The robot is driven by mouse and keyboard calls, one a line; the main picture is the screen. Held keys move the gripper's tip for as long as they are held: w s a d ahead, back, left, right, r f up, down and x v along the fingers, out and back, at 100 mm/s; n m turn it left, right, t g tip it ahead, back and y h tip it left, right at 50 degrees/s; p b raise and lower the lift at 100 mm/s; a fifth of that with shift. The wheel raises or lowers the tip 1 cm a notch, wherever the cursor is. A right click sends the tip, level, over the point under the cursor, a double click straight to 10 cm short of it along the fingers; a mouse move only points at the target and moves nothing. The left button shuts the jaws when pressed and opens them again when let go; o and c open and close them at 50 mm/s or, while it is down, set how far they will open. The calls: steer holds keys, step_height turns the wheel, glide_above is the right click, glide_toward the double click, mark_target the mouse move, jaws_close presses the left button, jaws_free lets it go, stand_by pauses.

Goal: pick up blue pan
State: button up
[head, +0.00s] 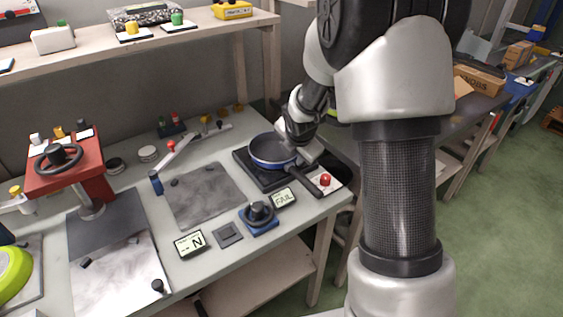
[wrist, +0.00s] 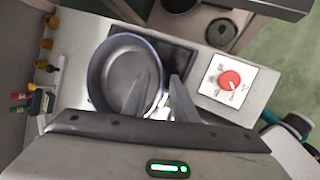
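The blue pan (head: 270,151) has a dark grey inside and a blue rim. It sits on a black square hotplate (head: 248,172) at the right end of the workbench, its dark handle pointing toward the front right. My gripper (head: 304,158) is low at the pan's right side, near the handle. In the wrist view my gripper (wrist: 160,78) is open, its fingers apart. One finger overlaps the inside of the pan (wrist: 118,78) and the other shows beyond its rim. The handle is hidden in that view, and I cannot tell whether the fingers touch the pan.
A red knob (head: 325,180) on a white panel is close to the handle. A "FAIL" display (head: 284,199) and a blue-based black knob (head: 259,214) stand in front. A grey mat (head: 205,194) lies left. A shelf (head: 140,50) runs above the back.

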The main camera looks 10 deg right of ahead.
jaws_close()
stand_by(1.4)
